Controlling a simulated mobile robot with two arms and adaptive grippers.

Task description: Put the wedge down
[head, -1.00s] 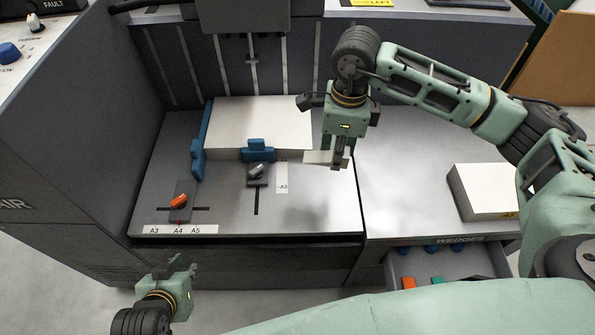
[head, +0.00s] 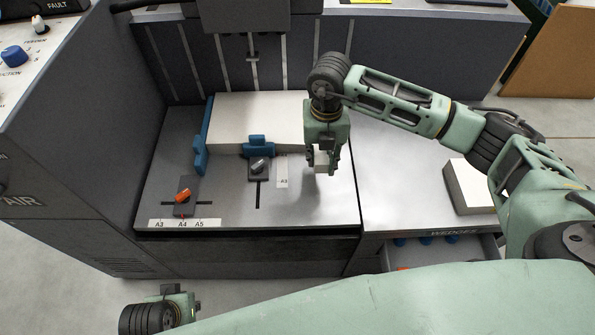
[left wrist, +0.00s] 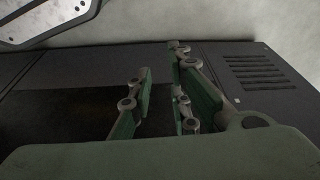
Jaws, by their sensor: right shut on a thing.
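My right gripper (head: 322,164) is shut on a small pale block, the wedge (head: 321,158), above the grey feed deck just right of the white paper stack (head: 255,118). The fingers hide part of the wedge, and I cannot tell whether it touches the deck or the stack. My left gripper (left wrist: 165,98) is open and empty in the left wrist view, its fingers apart in front of the dark machine side. In the head view my left arm's end shows at the bottom left edge.
Blue guides stand left (head: 200,155) and front (head: 258,146) of the stack. An orange-knobbed slider (head: 183,195) and a grey-knobbed slider (head: 259,166) sit on the deck (head: 300,205). A white block (head: 468,187) lies on the right counter above an open drawer (head: 470,249).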

